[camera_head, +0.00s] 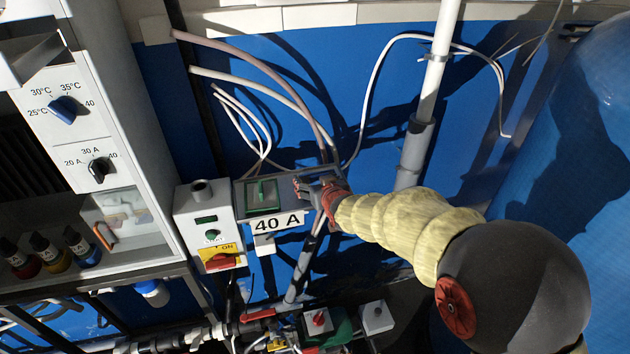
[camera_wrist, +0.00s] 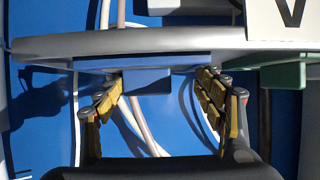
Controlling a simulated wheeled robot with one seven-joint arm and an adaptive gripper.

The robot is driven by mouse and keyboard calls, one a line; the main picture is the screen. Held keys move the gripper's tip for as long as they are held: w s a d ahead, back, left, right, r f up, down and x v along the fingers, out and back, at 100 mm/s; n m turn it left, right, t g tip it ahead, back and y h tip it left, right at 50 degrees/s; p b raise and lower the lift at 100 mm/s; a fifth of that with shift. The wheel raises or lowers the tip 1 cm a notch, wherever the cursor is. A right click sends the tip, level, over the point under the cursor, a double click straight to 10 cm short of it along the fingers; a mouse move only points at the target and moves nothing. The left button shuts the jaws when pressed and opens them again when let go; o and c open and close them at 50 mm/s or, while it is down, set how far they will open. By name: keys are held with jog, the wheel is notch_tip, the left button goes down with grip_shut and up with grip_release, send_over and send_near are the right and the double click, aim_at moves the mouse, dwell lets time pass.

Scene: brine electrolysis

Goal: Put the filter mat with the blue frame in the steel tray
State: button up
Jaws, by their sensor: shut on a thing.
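My gripper (camera_head: 312,187) is at the right end of a grey holder (camera_head: 283,178) that carries a "40 A" label. The mat's face is hidden. I cannot clearly identify the steel tray; a grey metal piece (camera_head: 38,62) is partly visible at the upper left.
A green frame (camera_head: 262,195) sits in the holder left of my gripper. A white control box (camera_head: 208,222) stands beside it. Bottles (camera_head: 45,250) and an orange-handled item (camera_head: 104,236) are in the cabinet at left. Pipes and cables cross the blue wall behind.

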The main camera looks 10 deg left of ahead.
jog(key=o, duration=1.2)
jog(key=shift+c, duration=0.2)
jog(key=shift+r, duration=0.1)
jog(key=v, duration=1.2)
jog(key=shift+b, duration=0.45)
jog(key=shift+d, duration=0.15)
